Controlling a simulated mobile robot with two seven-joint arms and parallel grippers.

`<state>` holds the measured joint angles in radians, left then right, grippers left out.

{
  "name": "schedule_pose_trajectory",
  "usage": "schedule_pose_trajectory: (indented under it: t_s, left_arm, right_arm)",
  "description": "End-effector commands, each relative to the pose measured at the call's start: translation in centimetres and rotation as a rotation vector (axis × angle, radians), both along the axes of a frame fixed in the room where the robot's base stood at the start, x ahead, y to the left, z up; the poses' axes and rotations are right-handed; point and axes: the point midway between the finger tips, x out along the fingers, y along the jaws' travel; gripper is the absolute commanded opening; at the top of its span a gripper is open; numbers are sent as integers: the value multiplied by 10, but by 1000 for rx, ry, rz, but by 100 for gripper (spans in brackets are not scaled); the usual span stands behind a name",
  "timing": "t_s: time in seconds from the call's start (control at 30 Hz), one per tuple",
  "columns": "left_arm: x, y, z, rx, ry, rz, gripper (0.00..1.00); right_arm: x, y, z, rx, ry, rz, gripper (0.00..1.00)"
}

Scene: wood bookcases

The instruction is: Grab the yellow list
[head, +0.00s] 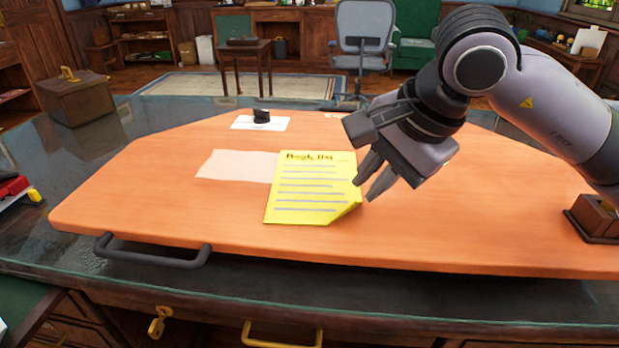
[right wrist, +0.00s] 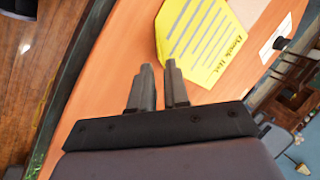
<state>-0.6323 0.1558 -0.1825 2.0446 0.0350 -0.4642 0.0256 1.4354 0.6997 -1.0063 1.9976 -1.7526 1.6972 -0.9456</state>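The yellow list (head: 312,188), headed "Book list", lies on the orange board (head: 150,215) with its lower right corner curled up. It also shows at the top of the right wrist view (right wrist: 205,40). My right gripper (head: 362,192) is just right of the list, above the board, fingers pointing down and left. In the right wrist view its two fingers (right wrist: 158,75) are apart with nothing between them, and the list is ahead of them. My left gripper is not in view.
A pale blank sheet (head: 232,165) lies left of the list. A white card with a black object (head: 261,120) is at the back. A wooden box (head: 75,98) stands at the far left, and a brown block (head: 594,217) at the right. The board's front is clear.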

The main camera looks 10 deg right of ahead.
Motion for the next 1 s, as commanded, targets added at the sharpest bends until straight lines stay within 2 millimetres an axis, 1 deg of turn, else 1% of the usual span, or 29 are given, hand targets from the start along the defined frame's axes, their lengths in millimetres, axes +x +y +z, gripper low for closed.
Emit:
schedule_pose_trajectory:
  t_s: [0.3,0.4,0.67,0.7,0.73,1.0]
  left_arm:
    - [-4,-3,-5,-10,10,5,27]
    - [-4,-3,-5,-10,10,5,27]
    - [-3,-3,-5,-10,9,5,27]
    - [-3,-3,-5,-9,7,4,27]
    - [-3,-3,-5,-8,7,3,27]
    - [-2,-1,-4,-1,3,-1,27]
  right_arm:
    - [13,14,-42,1,4,2,16]
    - [17,16,-50,2,2,1,16]
    - [18,16,-52,2,0,1,16]
    - [18,16,-52,2,0,1,6]
    - [18,16,-52,2,0,1,0]
    - [18,16,-52,2,1,1,0]
